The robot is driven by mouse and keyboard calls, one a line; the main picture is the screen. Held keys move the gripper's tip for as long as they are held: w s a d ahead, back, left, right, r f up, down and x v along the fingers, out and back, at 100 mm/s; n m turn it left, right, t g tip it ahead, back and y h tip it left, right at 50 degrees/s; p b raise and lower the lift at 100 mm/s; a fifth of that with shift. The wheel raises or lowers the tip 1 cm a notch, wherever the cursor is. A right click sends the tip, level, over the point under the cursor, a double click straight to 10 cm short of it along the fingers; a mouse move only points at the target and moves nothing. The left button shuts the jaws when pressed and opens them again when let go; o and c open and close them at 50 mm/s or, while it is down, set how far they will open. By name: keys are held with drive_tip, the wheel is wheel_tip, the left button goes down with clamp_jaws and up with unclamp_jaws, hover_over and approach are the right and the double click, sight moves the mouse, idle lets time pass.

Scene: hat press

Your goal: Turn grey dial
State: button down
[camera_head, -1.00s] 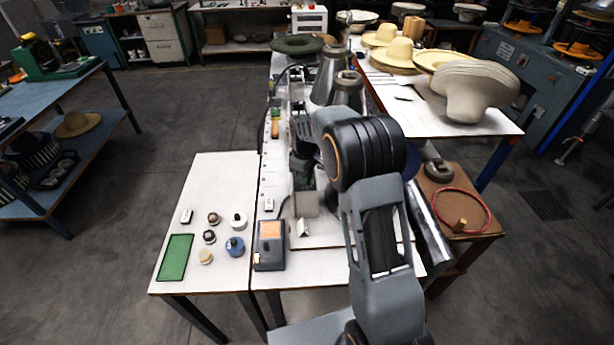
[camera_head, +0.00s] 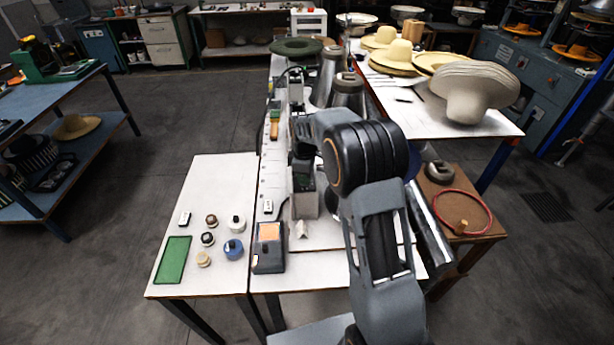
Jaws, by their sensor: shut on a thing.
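My arm reaches away from me over the white bench (camera_head: 340,262). Its large dark elbow joint and forearm cover much of the middle of the view. The forearm ends near a grey block (camera_head: 304,206) with a dark upper part on the bench. I cannot make out my gripper's fingers there; the arm hides them. I cannot pick out the grey dial either, and it may be behind my arm.
A dark box with an orange screen (camera_head: 269,246) stands near the bench's front left. On the table at left are a green mat (camera_head: 173,260), a blue jar (camera_head: 233,249) and small round pieces.

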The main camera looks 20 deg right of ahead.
drive_tip(key=shift+a, duration=0.15)
drive_tip(key=c, duration=1.4)
unclamp_jaws()
drive_tip(key=shift+a, duration=0.1)
drive_tip(key=shift+o, duration=1.1)
drive_tip(key=shift+d, duration=0.2)
wheel_tip(320, 180, up, 14)
drive_tip(key=b, duration=0.1)
drive_tip(key=shift+s+f, duration=0.1)
drive_tip(key=shift+f, duration=0.05)
